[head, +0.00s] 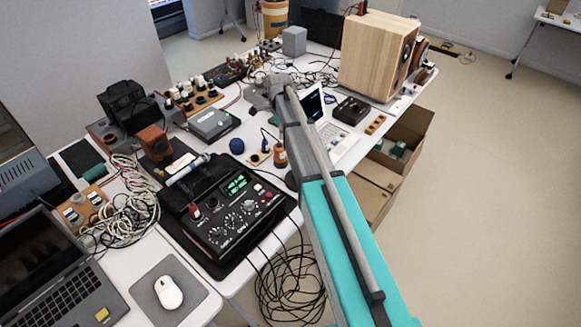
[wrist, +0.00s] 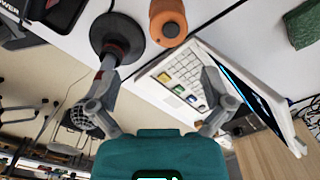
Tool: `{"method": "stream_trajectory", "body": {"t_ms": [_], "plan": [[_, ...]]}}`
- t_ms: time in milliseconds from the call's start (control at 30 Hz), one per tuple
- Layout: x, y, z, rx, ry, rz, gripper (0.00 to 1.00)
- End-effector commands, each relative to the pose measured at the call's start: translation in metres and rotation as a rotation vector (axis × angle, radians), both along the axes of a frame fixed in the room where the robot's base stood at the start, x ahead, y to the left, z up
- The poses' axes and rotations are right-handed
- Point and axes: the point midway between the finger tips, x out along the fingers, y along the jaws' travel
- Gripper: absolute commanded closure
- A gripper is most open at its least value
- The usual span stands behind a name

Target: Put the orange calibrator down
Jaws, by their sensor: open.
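The orange calibrator (head: 280,155), a small orange cylinder, stands on the white table just left of my arm in the head view. In the wrist view the calibrator (wrist: 168,20) is at the top edge, partly cut off, beyond the fingertips and apart from them. My gripper (wrist: 158,66) is open, with its fingers spread and nothing between them. In the head view my arm reaches over the table, and I cannot make out the fingers.
A dark round base (wrist: 118,38) lies beside the calibrator, close to the left finger. A white laptop (head: 338,140) is to its right. A black instrument with dials (head: 232,212), a blue ball (head: 237,146) and loose cables crowd the table. A wooden speaker (head: 372,55) stands behind.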

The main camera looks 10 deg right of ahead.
Motion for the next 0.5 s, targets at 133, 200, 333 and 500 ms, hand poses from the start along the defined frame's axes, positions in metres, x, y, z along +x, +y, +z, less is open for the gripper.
{"method": "stream_trajectory", "body": {"t_ms": [133, 200, 333, 500], "plan": [[-0.03, 0.002, 0.0, 0.0, 0.0, 0.137, 0.0], [-0.046, 0.002, 0.0, 0.0, 0.0, 0.226, 0.0], [-0.079, 0.004, 0.0, 0.0, 0.0, 0.412, 0.0], [-0.123, 0.006, 0.0, 0.001, 0.0, 0.671, 0.0]]}}
